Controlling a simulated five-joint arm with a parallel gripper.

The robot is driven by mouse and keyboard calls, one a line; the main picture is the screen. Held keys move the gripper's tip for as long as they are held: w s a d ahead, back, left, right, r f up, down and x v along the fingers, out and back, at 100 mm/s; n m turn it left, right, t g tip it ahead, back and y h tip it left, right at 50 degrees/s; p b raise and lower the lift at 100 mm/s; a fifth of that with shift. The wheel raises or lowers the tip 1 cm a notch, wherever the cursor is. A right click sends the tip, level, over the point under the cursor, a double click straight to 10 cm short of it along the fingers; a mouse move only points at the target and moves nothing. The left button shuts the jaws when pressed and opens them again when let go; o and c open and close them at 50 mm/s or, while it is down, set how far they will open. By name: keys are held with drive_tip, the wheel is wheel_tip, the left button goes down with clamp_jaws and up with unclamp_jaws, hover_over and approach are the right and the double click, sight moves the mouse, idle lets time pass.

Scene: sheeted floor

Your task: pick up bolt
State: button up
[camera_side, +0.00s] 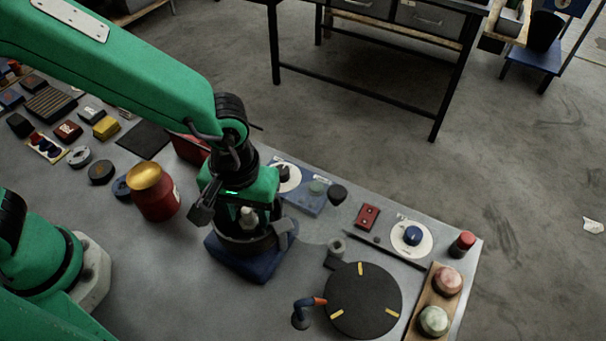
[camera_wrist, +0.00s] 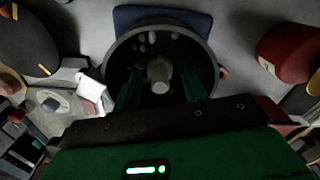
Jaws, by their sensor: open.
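The bolt (camera_wrist: 160,72) is pale grey with a hexagonal head. In the wrist view it shows in a dark round bowl (camera_wrist: 214,66), between the two green fingers of my gripper (camera_wrist: 158,90). In the side view the bolt (camera_side: 248,216) shows as a light shape between the fingers of my gripper (camera_side: 245,222). My gripper is open and points down over the bowl, with its fingers to either side of the bolt. Whether a finger touches the bolt cannot be told. Several small pale pieces also lie in the bowl.
The bowl is on a blue base (camera_side: 252,266). A red jar with a gold top (camera_side: 156,200) stands close on its left.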

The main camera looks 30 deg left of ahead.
sight(245, 214)
drive_tip(key=c, duration=0.8)
drive_tip(key=shift+r, duration=0.75)
drive_tip(key=r, duration=0.3)
drive_tip(key=shift+s+d, duration=0.15)
drive_tip(key=shift+s, duration=0.15)
drive_tip(key=s+d+r, duration=0.1)
drive_tip(key=s+r, duration=0.1)
drive_tip(key=s, duration=0.1)
drive_tip(key=s+r, duration=0.2)
drive_tip(key=s, duration=0.2)
drive_tip(key=s+d+r, duration=0.1)
drive_tip(key=s+r, duration=0.1)
drive_tip(key=s, duration=0.1)
drive_tip(key=shift+s+d+r, duration=0.3)
drive_tip(key=shift+s, duration=0.05)
